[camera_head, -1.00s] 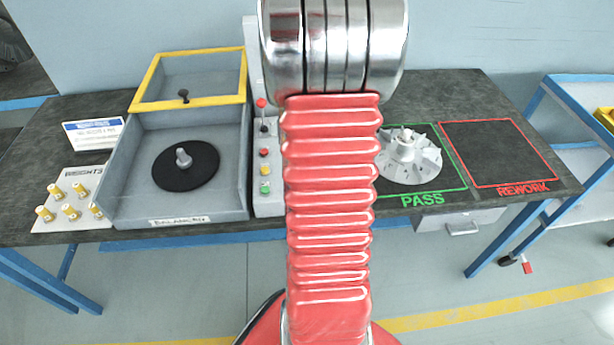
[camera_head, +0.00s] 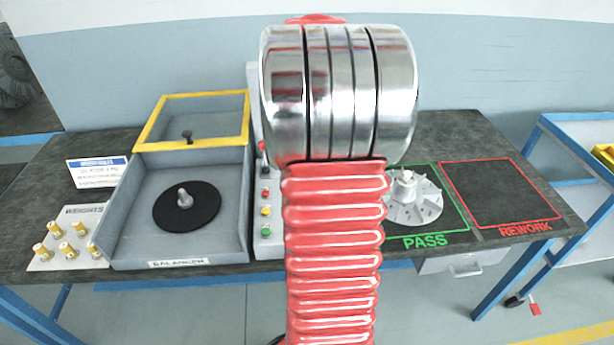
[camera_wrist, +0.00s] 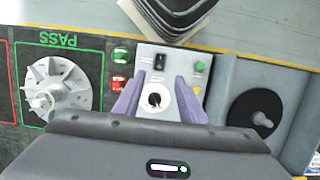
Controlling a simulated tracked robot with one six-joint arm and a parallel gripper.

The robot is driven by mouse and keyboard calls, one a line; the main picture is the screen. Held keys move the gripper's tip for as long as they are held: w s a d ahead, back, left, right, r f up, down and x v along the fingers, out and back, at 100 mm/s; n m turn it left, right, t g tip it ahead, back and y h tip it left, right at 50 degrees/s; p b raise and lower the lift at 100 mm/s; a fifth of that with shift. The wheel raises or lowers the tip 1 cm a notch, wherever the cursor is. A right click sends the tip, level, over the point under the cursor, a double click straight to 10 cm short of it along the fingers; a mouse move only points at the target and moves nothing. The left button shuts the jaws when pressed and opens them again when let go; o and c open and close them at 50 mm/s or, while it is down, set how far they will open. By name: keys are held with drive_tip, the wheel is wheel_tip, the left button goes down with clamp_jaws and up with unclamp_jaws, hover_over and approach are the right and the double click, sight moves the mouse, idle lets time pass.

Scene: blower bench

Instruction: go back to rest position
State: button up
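My gripper shows only in the wrist view (camera_wrist: 158,92). Its two purple fingers are apart with nothing held between them, above the grey control panel (camera_wrist: 172,62). A round white part with a dark centre on the panel shows between the fingers. In the head view my own red arm and silver joint hide the gripper. The pale finned impeller (camera_head: 414,203) lies inside the green PASS outline (camera_head: 457,208), partly behind my arm. It also shows in the wrist view (camera_wrist: 57,92), left of the gripper.
The balancer (camera_head: 130,225) stands left of my arm, its yellow-framed lid (camera_head: 150,122) raised and its black disc (camera_head: 187,207) bare. Brass weights (camera_head: 66,250) sit on a plate at far left. The REWORK square (camera_head: 500,193) is empty. A blue cart (camera_head: 570,122) stands right.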

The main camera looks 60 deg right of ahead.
idle(0.5)
drive_tip(key=a+r+n+t+h, duration=0.1)
drive_tip(key=a+n, duration=0.4)
drive_tip(key=a, duration=1.2)
drive_tip(key=a+r+n+t+h, duration=0.1)
drive_tip(key=a+r+n+t, duration=0.2)
drive_tip(key=a, duration=1.4)
drive_tip(key=n+t, duration=0.1)
drive_tip(key=t, duration=0.2)
drive_tip(key=shift+a+n+t, duration=0.2)
drive_tip(key=shift+n+t, duration=0.1)
drive_tip(key=shift+n, duration=0.1)
